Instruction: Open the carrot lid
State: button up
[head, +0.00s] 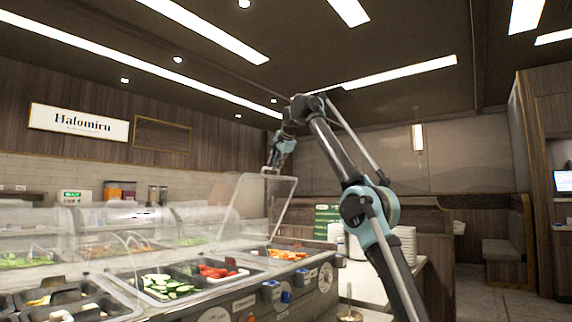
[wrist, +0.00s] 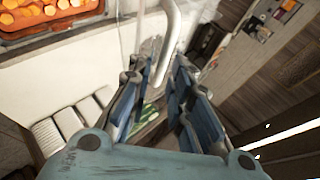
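The carrot lid (head: 283,209) is a clear panel with a pale frame, tilted steeply up above the orange carrots (head: 288,254) in the counter in the head view. The carrots also show in their tray at the upper left of the wrist view (wrist: 62,16). My gripper (head: 271,169) is at the lid's top edge. In the wrist view its two blue-padded fingers (wrist: 166,64) stand apart. The lid's pale curved handle (wrist: 172,22) runs down between them, with a gap visible. Whether a finger touches the handle is unclear.
Open wells with green slices (head: 165,286) and red pieces (head: 216,271) lie left of the carrots. Clear covers (head: 110,222) stand farther left. Stacked white plates (head: 404,243) stand to the right, partly behind my arm.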

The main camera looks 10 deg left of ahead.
jog(key=s+d, duration=0.7)
jog(key=s, duration=0.2)
jog(key=shift+s, duration=0.15)
dwell(0.6)
jog(key=shift+f, duration=0.1)
dwell(0.3)
jog(key=s+d+f+n+g+h, duration=0.1)
jog(key=s+d+f, duration=0.3)
jog(key=d+f, duration=0.6)
jog(key=s+d+f+n+g+h, duration=0.15)
jog(key=s+d+f, duration=0.25)
jog(key=d+f, duration=0.55)
jog(key=s+d+f+n+h, duration=0.15)
jog(key=s+d+f, duration=0.25)
jog(key=d+f, duration=0.6)
jog(key=s+d+f+n+g, duration=0.1)
jog(key=s+d+f, duration=0.3)
jog(key=s+f, duration=0.4)
jog(key=s+d+f+n+g+h, duration=0.1)
jog(key=s+d+f, duration=0.4)
jog(key=f, duration=1.2)
jog(key=s+d+f+n+g+h, duration=0.1)
jog(key=s+d+f, duration=0.4)
jog(key=s+f, duration=0.7)
jog(key=shift+s+f+g, duration=0.25)
jog(key=shift+s+g, duration=0.1)
jog(key=shift+s, duration=0.25)
